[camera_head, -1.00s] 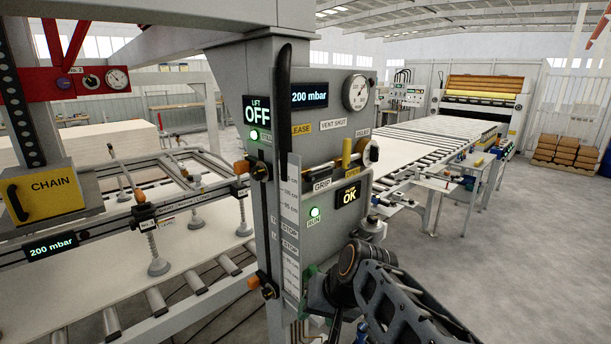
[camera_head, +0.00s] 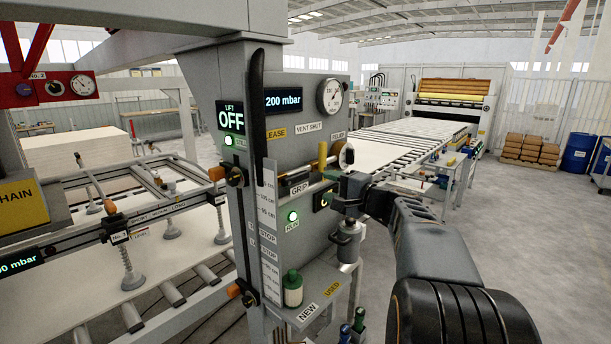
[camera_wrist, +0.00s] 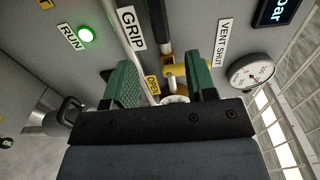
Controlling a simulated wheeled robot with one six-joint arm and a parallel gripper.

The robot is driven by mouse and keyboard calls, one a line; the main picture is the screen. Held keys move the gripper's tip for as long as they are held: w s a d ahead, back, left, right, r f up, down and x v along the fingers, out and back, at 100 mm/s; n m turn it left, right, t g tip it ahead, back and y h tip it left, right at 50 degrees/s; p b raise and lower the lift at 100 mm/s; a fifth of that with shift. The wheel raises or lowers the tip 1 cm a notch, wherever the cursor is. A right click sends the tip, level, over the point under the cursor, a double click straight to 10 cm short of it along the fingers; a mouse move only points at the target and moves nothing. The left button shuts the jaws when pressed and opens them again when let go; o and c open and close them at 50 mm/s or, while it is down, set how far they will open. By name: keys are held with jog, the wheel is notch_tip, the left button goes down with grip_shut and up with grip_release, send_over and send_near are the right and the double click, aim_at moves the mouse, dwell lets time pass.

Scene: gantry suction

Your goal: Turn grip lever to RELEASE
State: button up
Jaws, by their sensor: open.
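The grey panel shows a GRIP plate (camera_head: 299,190) and, higher up, a partly hidden yellow RELEASE plate (camera_head: 276,134). A thin pale rod runs past the GRIP plate; I cannot tell for certain which part is the grip lever. My gripper (camera_head: 345,187) is in front of the panel, below the yellow handle. In the wrist view my gripper (camera_wrist: 163,86) has its green jaws apart. I cannot tell whether they touch anything.
A long black upright handle (camera_head: 257,105) stands at the panel's left edge. A dial gauge (camera_head: 330,96) and a 200 mbar display (camera_head: 284,101) are above. A green bottle (camera_head: 292,289) stands on the shelf below. A roller conveyor (camera_head: 400,140) lies behind. Open floor is at right.

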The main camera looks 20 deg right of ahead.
aim_at(304, 177)
jog(key=p+x, duration=0.2)
jog(key=x, duration=0.7)
jog(key=shift+p, duration=0.3)
grip_shut()
